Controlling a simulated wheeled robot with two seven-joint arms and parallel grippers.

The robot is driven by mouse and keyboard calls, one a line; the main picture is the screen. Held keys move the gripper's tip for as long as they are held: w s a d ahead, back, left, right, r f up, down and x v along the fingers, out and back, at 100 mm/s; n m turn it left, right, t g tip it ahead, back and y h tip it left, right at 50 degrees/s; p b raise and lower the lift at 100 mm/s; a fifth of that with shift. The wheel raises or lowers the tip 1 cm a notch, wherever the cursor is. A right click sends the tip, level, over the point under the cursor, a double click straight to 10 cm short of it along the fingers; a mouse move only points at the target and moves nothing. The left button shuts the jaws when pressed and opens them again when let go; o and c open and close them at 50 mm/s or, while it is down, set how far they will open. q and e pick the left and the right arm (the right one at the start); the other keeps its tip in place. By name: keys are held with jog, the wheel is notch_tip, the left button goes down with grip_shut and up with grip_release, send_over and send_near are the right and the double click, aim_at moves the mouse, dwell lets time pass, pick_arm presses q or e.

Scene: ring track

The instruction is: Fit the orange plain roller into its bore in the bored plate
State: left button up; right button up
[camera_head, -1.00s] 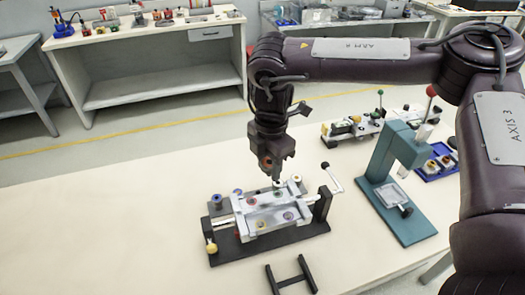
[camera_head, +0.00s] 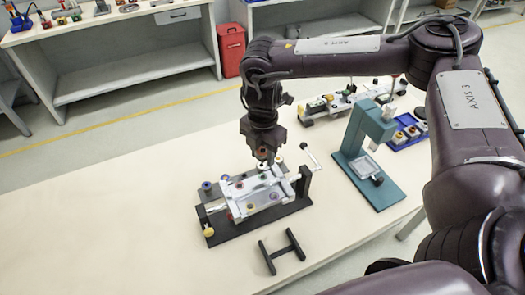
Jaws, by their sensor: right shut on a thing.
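The bored plate (camera_head: 262,199) is a light grey block in a dark fixture (camera_head: 222,229) on the pale table, with several small round parts or bores on its top. My right gripper (camera_head: 263,159) hangs down over the far side of the plate, close above it. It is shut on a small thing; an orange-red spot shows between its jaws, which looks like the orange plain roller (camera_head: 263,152). The jaws hide most of it, and I cannot tell whether it touches the plate. My left gripper is not in view.
A black H-shaped stand (camera_head: 281,252) lies in front of the fixture. A teal press (camera_head: 362,150) stands to the right, with a blue tray (camera_head: 407,134) behind it. Another fixture (camera_head: 340,101) stands at the back. The table's left part is clear.

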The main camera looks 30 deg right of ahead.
jog(key=shift+f+b, duration=1.55)
jog(key=shift+f, duration=1.2)
jog(key=shift+p, duration=0.75)
jog(key=shift+f, duration=0.2)
jog(key=shift+r, duration=0.15)
jog(key=shift+r+p, duration=1.25)
jog(key=shift+r, duration=0.15)
notch_tip(320, 180, down, 3)
jog(key=shift+r+b, duration=0.2)
jog(key=shift+b, duration=0.6)
jog(key=shift+r+p, duration=0.1)
jog(key=shift+p, duration=0.6)
